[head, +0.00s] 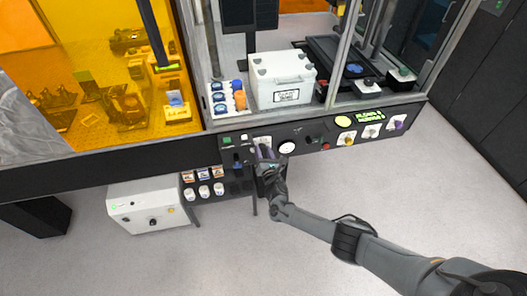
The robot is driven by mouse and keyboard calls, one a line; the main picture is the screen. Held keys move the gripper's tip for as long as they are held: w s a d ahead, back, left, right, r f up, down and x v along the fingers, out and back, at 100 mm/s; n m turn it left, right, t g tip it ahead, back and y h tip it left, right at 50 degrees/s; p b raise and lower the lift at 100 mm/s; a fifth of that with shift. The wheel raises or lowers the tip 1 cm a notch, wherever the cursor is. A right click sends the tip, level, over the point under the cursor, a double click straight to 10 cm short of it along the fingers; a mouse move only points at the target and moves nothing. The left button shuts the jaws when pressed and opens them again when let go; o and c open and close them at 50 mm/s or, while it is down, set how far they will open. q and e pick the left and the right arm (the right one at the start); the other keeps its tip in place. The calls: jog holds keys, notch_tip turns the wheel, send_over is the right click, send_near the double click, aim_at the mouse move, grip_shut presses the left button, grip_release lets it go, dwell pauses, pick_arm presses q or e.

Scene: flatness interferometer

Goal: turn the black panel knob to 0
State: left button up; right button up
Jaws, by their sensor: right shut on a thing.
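The front panel (310,137) of the instrument runs below the bench opening. My right gripper (264,156) reaches up to it from the lower right, left of a round white dial (287,147). The gripper is shut at the panel face, on what appears to be the black panel knob. The fingers hide the knob and its pointer, so its setting cannot be read. A pale label plate (262,141) shows just above the fingers. My left gripper is not in view.
A green-lit display (370,116), a red button (326,146) and yellow, white and purple knobs sit to the right on the panel. A small shelf (236,187) with bottles and boxes hangs below left. A white box unit (147,207) stands on the floor.

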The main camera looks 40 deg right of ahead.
jog(key=shift+n, duration=0.5)
jog(key=shift+f, duration=0.1)
jog(key=o, duration=1.1)
jog(key=shift+c, duration=0.2)
